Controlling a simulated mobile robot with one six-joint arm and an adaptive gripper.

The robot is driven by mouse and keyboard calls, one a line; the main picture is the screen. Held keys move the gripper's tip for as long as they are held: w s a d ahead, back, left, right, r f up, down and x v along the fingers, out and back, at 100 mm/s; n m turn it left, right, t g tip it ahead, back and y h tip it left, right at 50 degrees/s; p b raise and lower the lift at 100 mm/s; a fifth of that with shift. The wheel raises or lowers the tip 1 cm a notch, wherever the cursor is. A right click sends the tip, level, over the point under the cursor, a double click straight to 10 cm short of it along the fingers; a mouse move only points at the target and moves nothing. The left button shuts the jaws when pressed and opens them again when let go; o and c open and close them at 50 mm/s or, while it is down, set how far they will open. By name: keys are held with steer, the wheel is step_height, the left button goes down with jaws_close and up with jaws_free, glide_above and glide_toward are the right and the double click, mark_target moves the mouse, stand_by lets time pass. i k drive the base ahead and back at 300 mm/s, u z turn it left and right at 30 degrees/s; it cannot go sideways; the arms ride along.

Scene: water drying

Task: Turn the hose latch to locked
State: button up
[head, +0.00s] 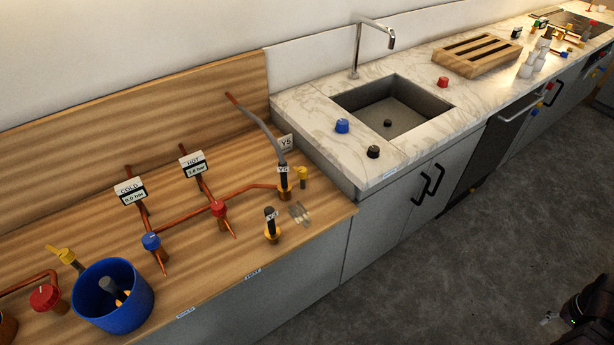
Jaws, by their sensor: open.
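A grey hose (261,127) arcs from a copper pipe at the wooden back panel down to an upright brass fitting (285,193) tagged Y5, and its lower end sits at the fitting's top. A small yellow latch (302,173) stands just right of that fitting; whether it is turned to locked is too small to tell. A second dark-topped brass fitting (271,226) stands in front, with no hose on it. My gripper (549,318) shows dark and small at the lower right, over the floor, open and empty, far from the latch.
Red (218,208) and blue (151,241) valve knobs sit on copper pipes under HOT and COLD gauges. A blue pot (114,296) stands front left. A small pale piece (299,212) lies near the fittings. The marble counter with a sink (390,107) rises to the right. The floor is clear.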

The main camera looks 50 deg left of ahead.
mark_target(302, 173)
steer(key=k, duration=1.65)
steer(key=u, duration=1.4)
steer(key=i, duration=1)
steer(key=z, duration=0.1)
